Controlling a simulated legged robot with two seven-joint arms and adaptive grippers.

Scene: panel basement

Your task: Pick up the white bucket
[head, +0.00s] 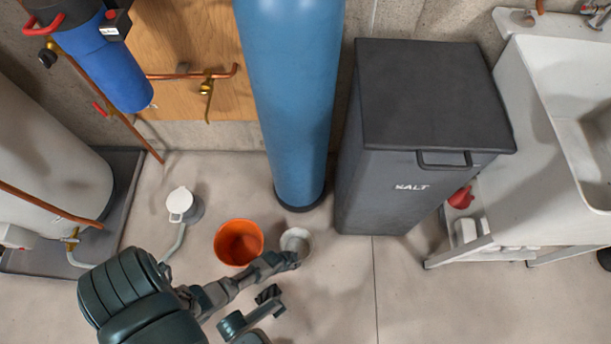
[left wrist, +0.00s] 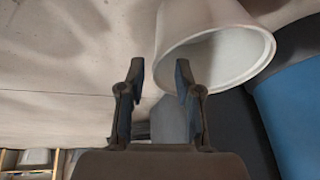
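The white bucket (head: 297,237) is small and stands on the floor at the foot of the blue tank, right of an orange bucket. My left gripper (head: 284,281) is open and lies just in front of it; the upper finger covers the bucket's near lower part. In the left wrist view the white bucket (left wrist: 222,50) is at the upper right, its rim towards the camera. There my left gripper (left wrist: 160,75) has its fingers apart, with the bucket's left edge showing between them and the right finger overlapping the rim. I cannot tell if they touch. My right gripper is not in view.
The orange bucket (head: 234,246) stands close on the left. The blue tank (head: 291,100) and the dark grey salt bin (head: 396,190) stand behind and to the right. A white-lidded container (head: 181,203) is further left. The floor (head: 450,305) at front right is clear.

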